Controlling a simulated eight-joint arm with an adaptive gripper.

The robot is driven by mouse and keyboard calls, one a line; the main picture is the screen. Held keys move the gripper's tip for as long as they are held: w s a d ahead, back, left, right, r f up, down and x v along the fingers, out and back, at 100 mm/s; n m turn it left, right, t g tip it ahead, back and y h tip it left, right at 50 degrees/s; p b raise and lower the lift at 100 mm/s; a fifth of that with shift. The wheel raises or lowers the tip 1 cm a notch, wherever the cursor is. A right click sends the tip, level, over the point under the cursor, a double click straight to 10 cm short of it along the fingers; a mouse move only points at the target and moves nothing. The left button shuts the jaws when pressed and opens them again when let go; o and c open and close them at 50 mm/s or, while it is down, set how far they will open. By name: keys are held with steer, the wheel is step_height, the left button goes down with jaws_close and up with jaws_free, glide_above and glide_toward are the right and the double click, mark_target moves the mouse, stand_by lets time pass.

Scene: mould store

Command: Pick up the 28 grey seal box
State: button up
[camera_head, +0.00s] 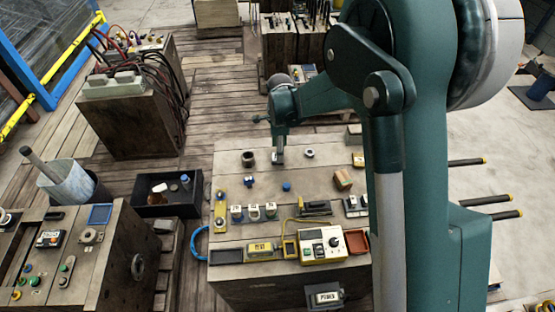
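My gripper (278,157) points down over the far part of the wooden workbench (225,165). It is small in the head view, and its fingers cannot be told apart. A dark cylinder (248,158) stands to its left and a pale ring (309,153) lies to its right. Three small pale-fronted boxes stand in a row nearer the front: a left one (236,212), a middle one (254,212) and a right one (270,210). Their markings are too small to read, so I cannot tell which thing is the 28 grey seal box.
A brown block (343,179) and a blue piece (286,187) lie on the bench. A white control box (322,244) and a yellow labelled box (263,250) stand at its front. A black crate (168,205) is left of the bench. My arm hides the bench's right side.

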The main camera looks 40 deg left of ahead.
steer(key=shift+a+f+b, duration=0.1)
steer(key=shift+f+b, duration=0.3)
steer(key=shift+f, duration=1.7)
steer(key=shift+c, duration=0.3)
steer(key=c, duration=0.9)
